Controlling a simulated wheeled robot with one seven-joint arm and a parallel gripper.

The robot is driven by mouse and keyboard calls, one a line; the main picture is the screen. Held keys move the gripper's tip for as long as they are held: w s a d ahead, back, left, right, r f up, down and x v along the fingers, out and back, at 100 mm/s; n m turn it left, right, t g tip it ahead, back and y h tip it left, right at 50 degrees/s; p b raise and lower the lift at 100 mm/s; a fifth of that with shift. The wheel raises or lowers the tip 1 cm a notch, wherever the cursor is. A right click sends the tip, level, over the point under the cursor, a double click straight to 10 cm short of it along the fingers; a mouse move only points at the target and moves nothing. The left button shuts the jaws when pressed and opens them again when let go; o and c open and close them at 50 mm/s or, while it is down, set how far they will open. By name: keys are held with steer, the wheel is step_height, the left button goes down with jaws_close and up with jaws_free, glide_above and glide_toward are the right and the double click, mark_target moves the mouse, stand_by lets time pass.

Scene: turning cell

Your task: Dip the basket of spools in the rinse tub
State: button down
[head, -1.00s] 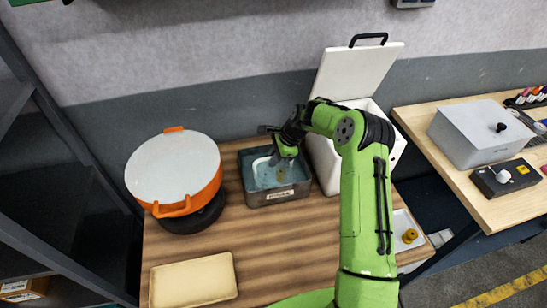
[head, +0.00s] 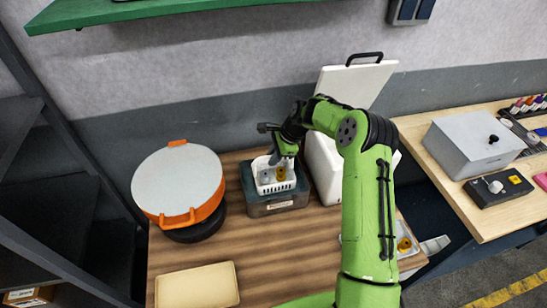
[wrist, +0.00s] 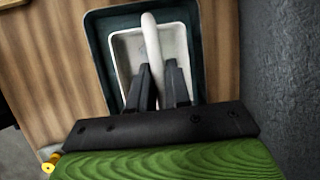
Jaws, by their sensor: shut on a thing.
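The white basket (head: 268,186) hangs above the grey rinse tub (head: 277,208) in the head view, with a grey spool (head: 265,176) and a yellow-brown spool (head: 281,174) in it. My gripper (head: 279,158) is shut on the basket's handle. In the wrist view, the white handle (wrist: 151,45) runs between my gripper's fingers (wrist: 160,85), and the basket (wrist: 126,50) shows over the tub's dark rim (wrist: 97,45). My fingers hide part of the basket's inside.
An orange pot with a pale lid (head: 178,185) stands left of the tub. A white box with an open lid (head: 345,85) stands close on its right. A tan tray (head: 196,287) lies in front. A tray at the right holds a yellow-brown spool (head: 404,244).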

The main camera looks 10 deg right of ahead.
steer(key=shift+r+p, duration=1.45)
steer(key=shift+r, duration=1.4)
